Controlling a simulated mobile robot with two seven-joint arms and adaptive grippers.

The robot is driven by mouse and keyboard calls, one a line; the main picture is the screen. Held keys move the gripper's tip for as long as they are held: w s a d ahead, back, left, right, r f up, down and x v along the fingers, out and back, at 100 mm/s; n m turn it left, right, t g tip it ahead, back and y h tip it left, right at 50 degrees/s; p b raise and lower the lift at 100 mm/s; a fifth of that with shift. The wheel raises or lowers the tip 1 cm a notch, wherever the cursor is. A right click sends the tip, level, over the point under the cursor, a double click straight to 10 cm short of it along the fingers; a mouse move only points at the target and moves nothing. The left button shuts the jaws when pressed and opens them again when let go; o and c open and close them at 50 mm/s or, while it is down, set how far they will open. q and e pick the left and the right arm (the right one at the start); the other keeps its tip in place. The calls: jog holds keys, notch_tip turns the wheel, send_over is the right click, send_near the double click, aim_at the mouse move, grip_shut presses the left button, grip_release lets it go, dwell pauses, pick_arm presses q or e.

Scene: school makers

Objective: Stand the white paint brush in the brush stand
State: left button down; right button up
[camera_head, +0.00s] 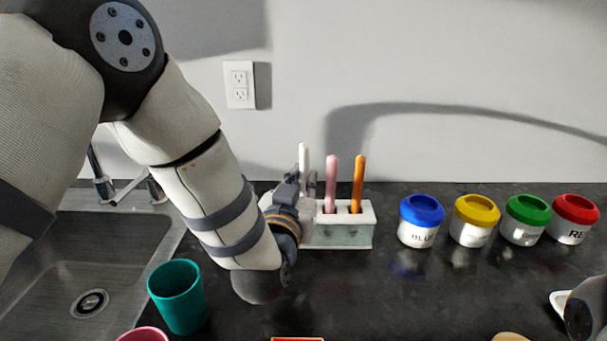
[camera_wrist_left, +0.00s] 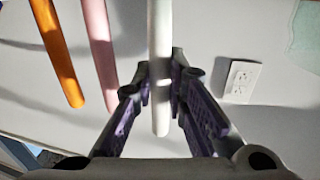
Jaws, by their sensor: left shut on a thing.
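The white paint brush (camera_head: 304,157) is upright, its white end pointing up, left of a pink and an orange brush. My left gripper (camera_head: 301,183) is shut on the white brush, at the left end of the brush stand (camera_head: 340,236). The left wrist view shows the white brush (camera_wrist_left: 160,50) between the fingers of my left gripper (camera_wrist_left: 160,82), roughly parallel to the others. The gripper hides the brush's lower part, so I cannot tell how deep it sits in the stand.
The pink brush (camera_head: 331,180) and orange brush (camera_head: 357,180) stand close on the right. Blue (camera_head: 421,222), yellow (camera_head: 474,220), green (camera_head: 526,220) and red (camera_head: 574,220) paint jars line the right. A teal cup (camera_head: 177,298) is by the sink (camera_head: 65,285). The wall is behind.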

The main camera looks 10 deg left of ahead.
pick_arm(q)
jog(key=shift+f, duration=0.1)
jog(key=c, duration=1.5)
grip_release()
